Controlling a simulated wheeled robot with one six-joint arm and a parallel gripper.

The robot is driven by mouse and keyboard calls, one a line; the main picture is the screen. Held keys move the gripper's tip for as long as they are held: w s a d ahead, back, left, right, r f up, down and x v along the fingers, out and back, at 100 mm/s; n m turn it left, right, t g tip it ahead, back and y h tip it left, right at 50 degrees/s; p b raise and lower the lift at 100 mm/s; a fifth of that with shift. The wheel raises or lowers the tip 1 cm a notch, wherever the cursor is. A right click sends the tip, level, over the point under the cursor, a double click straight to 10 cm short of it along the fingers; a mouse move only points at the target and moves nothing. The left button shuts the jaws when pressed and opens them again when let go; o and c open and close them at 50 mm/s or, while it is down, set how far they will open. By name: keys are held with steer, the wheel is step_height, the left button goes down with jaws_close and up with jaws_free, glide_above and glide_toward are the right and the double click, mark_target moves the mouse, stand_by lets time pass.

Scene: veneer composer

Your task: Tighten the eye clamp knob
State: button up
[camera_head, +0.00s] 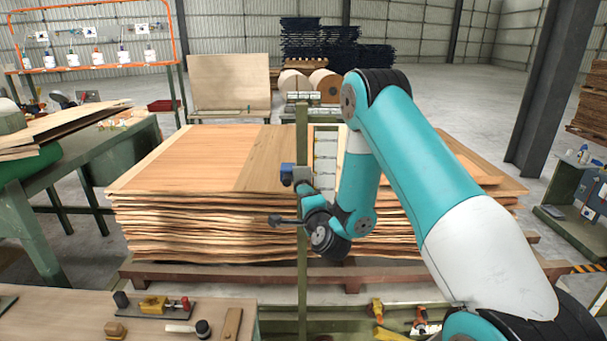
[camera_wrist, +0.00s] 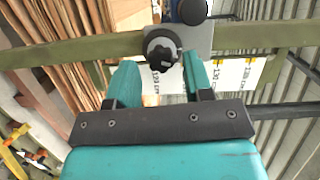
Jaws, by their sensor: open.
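The black clamp knob (camera_wrist: 162,50) shows in the wrist view, mounted on a grey plate (camera_wrist: 203,40) on a green post (camera_wrist: 250,36). My gripper (camera_wrist: 160,72) is open, with its teal fingertips just below the knob and spread to either side of it. I cannot tell whether either finger touches the knob. A blue, black-centred round part (camera_wrist: 190,10) sits beside the knob at the top. In the head view, a blue eye unit (camera_head: 287,174) sits on the upright post (camera_head: 302,120), close to my wrist. The knob is not clear there.
A white scale strip (camera_wrist: 236,72) runs along the post. A tall veneer stack (camera_head: 190,215) stands behind the post. A bench (camera_head: 60,315) with clamps and small tools is at lower left. Power tools (camera_head: 385,315) lie low in front, right of the post.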

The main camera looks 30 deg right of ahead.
steer(key=shift+n+g+p, duration=0.3)
steer(key=shift+n+p, duration=0.5)
steer(key=shift+p, duration=0.45)
steer(key=shift+w, duration=0.1)
steer(key=shift+w+d, duration=0.65)
steer(key=shift+w, duration=0.3)
